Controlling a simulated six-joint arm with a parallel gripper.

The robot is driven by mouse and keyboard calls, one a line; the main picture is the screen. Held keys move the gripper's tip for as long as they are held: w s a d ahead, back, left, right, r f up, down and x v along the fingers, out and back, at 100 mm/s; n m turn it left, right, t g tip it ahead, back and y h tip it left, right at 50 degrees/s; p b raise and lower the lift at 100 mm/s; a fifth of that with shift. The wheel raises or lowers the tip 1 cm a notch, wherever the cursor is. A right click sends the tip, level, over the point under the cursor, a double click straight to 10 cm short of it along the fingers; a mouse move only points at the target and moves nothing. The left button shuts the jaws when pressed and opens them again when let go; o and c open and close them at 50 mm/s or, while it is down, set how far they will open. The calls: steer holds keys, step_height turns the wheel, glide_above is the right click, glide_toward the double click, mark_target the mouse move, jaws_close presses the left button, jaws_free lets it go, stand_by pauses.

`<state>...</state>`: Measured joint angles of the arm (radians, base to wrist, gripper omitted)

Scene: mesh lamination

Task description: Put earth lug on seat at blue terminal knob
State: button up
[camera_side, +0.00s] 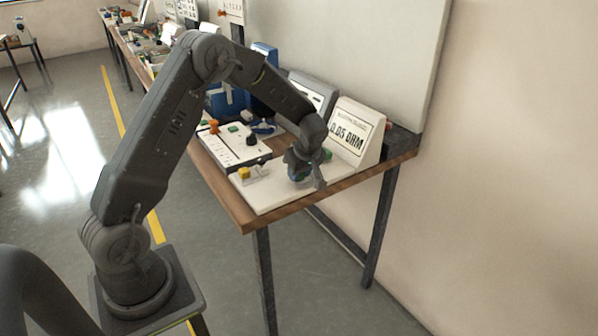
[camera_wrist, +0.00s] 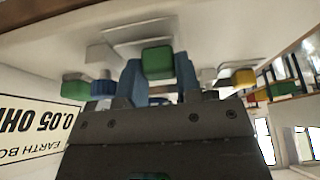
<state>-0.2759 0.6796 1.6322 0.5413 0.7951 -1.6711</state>
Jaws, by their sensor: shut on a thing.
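My gripper (camera_side: 305,178) is low over the pale board at the right end of the bench. In the wrist view my gripper (camera_wrist: 160,78) has its two blue-grey fingers on either side of a green block (camera_wrist: 158,60), which appears to be the grip of the earth lug. The lug's metal part cannot be made out. The blue terminal knob (camera_wrist: 103,87) is left of the fingers in the wrist view, beside another green knob (camera_wrist: 75,88). In the side view the blue knob (camera_side: 297,176) is partly hidden by my gripper. I cannot tell whether the lug touches a seat.
A yellow knob (camera_side: 244,173) stands on the board's left part. A meter reading 0.05 OHM (camera_side: 353,135) stands close behind the gripper. A white panel with green, orange and black knobs (camera_side: 233,143) lies to the left. The board's front right is bare.

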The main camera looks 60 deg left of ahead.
steer(key=shift+f, duration=0.2)
steer(key=o, duration=0.9)
steer(key=s+d+r+m+t+h, duration=0.1)
steer(key=s+d+r+m, duration=0.15)
steer(key=d+r, duration=0.45)
steer(key=s+d+r+m+t, duration=0.1)
steer(key=s+d+r+m, duration=0.2)
steer(key=r, duration=0.8)
steer(key=s+d+r+m+t+h, duration=0.1)
steer(key=s+d+m, duration=0.2)
steer(key=s, duration=0.3)
steer(key=s+d+r+m+t+h, duration=0.1)
steer(key=s+d+m, duration=0.2)
steer(key=s+m, duration=0.2)
steer(key=s+d+r+m+t+h, duration=0.1)
steer(key=s+d+m, duration=0.3)
steer(key=s, duration=0.4)
steer(key=shift+s+r+m+t, duration=0.25)
steer(key=shift+s+r+t, duration=0.05)
steer(key=shift+s+r, duration=0.05)
